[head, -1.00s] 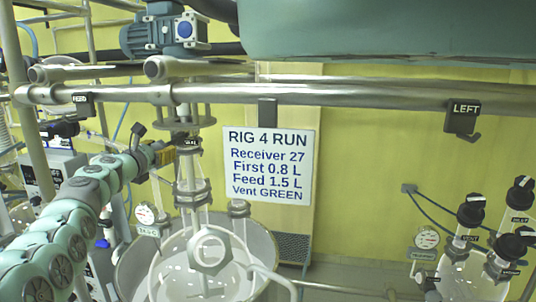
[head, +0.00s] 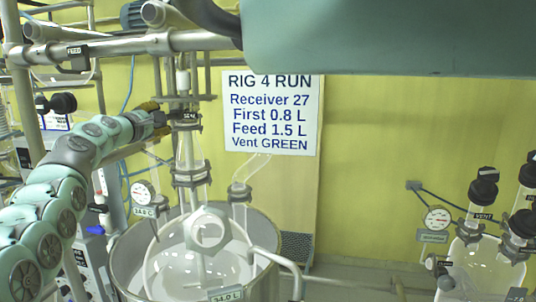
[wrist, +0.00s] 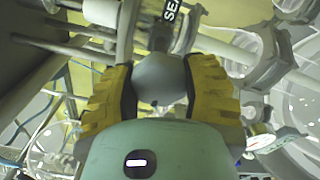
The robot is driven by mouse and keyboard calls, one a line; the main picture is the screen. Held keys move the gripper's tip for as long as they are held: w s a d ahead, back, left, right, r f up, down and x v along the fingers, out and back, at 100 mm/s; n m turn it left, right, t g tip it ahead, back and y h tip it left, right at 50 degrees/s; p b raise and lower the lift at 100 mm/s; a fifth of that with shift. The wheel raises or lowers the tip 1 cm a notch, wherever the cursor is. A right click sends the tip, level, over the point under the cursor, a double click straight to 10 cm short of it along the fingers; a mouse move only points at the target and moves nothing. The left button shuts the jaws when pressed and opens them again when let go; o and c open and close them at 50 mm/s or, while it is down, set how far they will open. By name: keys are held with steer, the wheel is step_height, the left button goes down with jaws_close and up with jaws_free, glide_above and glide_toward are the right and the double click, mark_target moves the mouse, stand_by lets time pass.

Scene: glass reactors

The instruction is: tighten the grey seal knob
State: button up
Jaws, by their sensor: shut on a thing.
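The grey seal knob (wrist: 161,77) sits between the two yellow fingers of my gripper (wrist: 163,88) in the wrist view, with a finger pressed against each side. A dark tag reading SEAL (wrist: 171,10) stands just beyond it, partly cut off by the frame's top edge. In the head view my gripper (head: 158,120) reaches from the left to the stirrer shaft above the glass vessel, at the seal label (head: 189,116). There the knob itself is hidden by the gripper and too small to make out.
The glass reactor (head: 207,229) stands in a steel bath (head: 130,262) below. A horizontal steel rail (head: 110,48) runs above my gripper. A gauge (head: 142,192) hangs lower left. A receiver with black knobs (head: 484,188) stands at the right. A sign (head: 270,112) hangs behind.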

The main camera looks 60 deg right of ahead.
steer(key=m+b, duration=0.1)
steer(key=b, duration=0.1)
steer(key=m+b, duration=0.3)
steer(key=b, duration=0.1)
steer(key=shift+s+d+f+m, duration=0.1)
steer(key=shift+f+m, duration=0.15)
steer(key=shift+m, duration=0.15)
steer(key=m+b, duration=0.2)
steer(key=shift+r+m, duration=0.1)
steer(key=shift+m, duration=0.3)
steer(key=m+b, duration=0.2)
steer(key=m, duration=0.2)
steer(key=shift+r, duration=0.1)
steer(key=m, duration=0.9)
steer(key=shift+b, duration=0.3)
steer(key=m, duration=0.9)
steer(key=shift+m, duration=0.3)
steer(key=m, duration=0.4)
steer(key=shift+m, duration=0.3)
